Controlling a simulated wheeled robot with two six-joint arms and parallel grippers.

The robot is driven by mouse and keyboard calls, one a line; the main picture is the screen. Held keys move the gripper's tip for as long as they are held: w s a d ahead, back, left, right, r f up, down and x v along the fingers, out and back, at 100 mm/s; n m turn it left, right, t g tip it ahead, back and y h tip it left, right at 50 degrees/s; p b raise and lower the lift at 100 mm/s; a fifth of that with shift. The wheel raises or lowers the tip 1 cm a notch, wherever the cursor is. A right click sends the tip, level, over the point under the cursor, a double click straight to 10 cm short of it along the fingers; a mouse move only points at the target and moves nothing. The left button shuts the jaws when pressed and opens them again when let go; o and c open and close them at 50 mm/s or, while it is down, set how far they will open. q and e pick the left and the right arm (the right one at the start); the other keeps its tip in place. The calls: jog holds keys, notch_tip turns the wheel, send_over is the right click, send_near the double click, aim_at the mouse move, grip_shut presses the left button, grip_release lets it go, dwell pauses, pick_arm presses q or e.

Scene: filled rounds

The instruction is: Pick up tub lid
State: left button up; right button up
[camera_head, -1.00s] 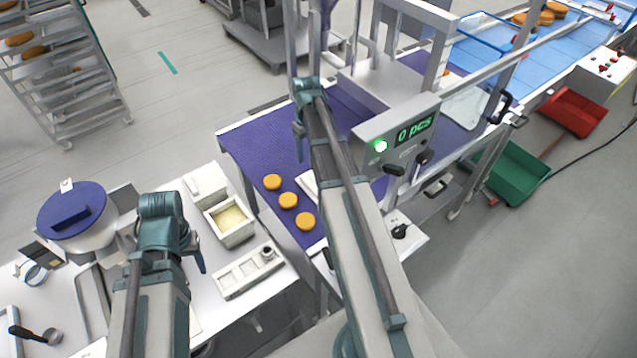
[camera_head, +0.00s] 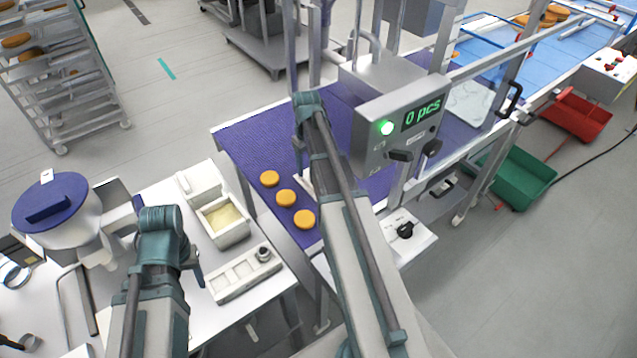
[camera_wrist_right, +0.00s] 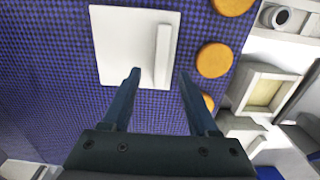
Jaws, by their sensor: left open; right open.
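The tub lid (camera_wrist_right: 115,40) is a white square plate with a raised bar handle (camera_wrist_right: 163,55). It lies flat on the purple belt in the right wrist view; in the head view my right arm hides most of it. My right gripper (camera_wrist_right: 158,84) is open and empty, its fingertips near the lid's handle end, one on each side of the handle's line. The white tub (camera_head: 238,236) stands open with a pale cream filling on the table at the left. My left arm is beside it; its gripper is hidden.
Several orange rounds (camera_head: 286,198) lie on the purple belt (camera_head: 250,145) beside the lid. A counter display (camera_head: 400,125) reading "0 pcs" stands close to my right arm. A hopper with a blue lid (camera_head: 50,200) and a white block with square recesses (camera_head: 240,278) are on the table.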

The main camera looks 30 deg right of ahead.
aim_at(309, 180)
jog(key=shift+s+a+f+b, duration=0.1)
jog(key=shift+s+f+b, duration=0.05)
jog(key=shift+f+b, duration=1.15)
jog(key=shift+s+f+b, duration=0.15)
jog(key=shift+f+b, duration=1.05)
jog(key=shift+f, duration=0.15)
jog(key=shift+r, duration=0.1)
grip_shut()
